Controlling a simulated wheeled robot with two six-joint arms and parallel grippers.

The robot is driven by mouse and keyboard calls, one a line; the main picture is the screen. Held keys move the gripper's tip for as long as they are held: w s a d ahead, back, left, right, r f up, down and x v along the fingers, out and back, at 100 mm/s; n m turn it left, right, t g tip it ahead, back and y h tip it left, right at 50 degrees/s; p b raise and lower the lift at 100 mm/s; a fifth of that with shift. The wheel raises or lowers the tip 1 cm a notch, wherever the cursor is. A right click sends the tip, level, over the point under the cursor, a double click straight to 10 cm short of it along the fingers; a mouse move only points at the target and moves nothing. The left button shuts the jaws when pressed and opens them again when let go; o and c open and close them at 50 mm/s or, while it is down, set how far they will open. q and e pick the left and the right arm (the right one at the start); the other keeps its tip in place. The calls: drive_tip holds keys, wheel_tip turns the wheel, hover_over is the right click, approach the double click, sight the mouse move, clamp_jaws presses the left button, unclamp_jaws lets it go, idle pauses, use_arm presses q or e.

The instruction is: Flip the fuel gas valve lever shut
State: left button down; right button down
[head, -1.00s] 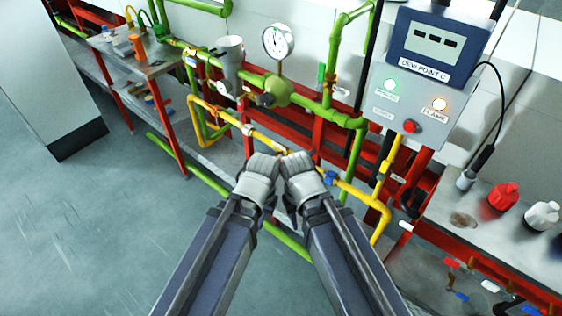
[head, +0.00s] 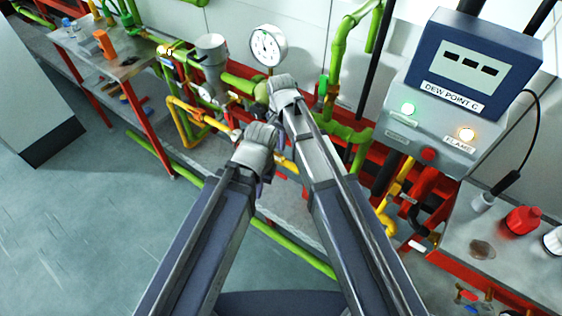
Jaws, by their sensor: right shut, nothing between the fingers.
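The yellow pipe (head: 188,113) runs low along the red frame and passes behind my grippers. The blue fitting seen on it earlier is now hidden behind my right arm, and I cannot make out the fuel gas valve lever. My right gripper (head: 282,84) is shut and empty, in front of the green pipe just below the round gauge. My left gripper (head: 262,132) is lower and to the left, in front of the yellow pipe; its fingers are too unclear to tell if they are open.
A round white gauge (head: 268,46) and a grey cylinder (head: 211,52) stand on the green pipe (head: 345,130). Open grey floor (head: 90,230) lies at the left.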

drive_tip(key=shift+f, duration=0.1)
wheel_tip(320, 180, down, 14)
drive_tip(key=b, duration=1.4)
drive_tip(key=shift+s, duration=0.1)
